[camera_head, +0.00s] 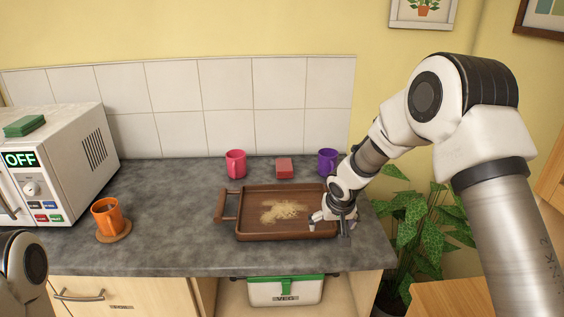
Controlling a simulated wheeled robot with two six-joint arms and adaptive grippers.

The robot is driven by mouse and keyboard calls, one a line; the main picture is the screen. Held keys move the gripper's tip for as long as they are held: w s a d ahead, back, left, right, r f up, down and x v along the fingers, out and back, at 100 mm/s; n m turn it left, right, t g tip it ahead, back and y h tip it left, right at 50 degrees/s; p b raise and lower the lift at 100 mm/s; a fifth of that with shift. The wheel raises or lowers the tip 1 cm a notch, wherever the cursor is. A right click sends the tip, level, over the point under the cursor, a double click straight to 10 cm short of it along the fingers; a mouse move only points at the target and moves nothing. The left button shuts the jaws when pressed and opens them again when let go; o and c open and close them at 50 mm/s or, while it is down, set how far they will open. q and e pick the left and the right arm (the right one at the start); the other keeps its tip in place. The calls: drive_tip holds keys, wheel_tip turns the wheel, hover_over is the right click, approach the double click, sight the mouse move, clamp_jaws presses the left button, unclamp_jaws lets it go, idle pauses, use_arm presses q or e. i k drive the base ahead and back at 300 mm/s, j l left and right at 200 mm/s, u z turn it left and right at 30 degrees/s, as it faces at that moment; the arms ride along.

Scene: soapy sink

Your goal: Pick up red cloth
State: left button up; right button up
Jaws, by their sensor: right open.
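A small, square red item (284,168), which looks like the folded red cloth, lies at the back of the grey counter between two mugs. My right gripper (329,229) is open over the right end of the wooden tray (228,222), in front of the red cloth and to its right, apart from it. The gripper hides part of the tray's right side. Part of my left arm shows in the lower left corner, but its gripper is out of view.
A pale crumbly heap (284,211) lies in the tray. A pink mug (236,163) and a purple mug (326,161) flank the cloth. An orange mug (107,217) stands on a coaster near the microwave (62,160), which bears a green cloth (25,125). The counter's middle left is clear.

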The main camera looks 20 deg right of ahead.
sight(284, 167)
drive_tip(key=i, duration=1.3)
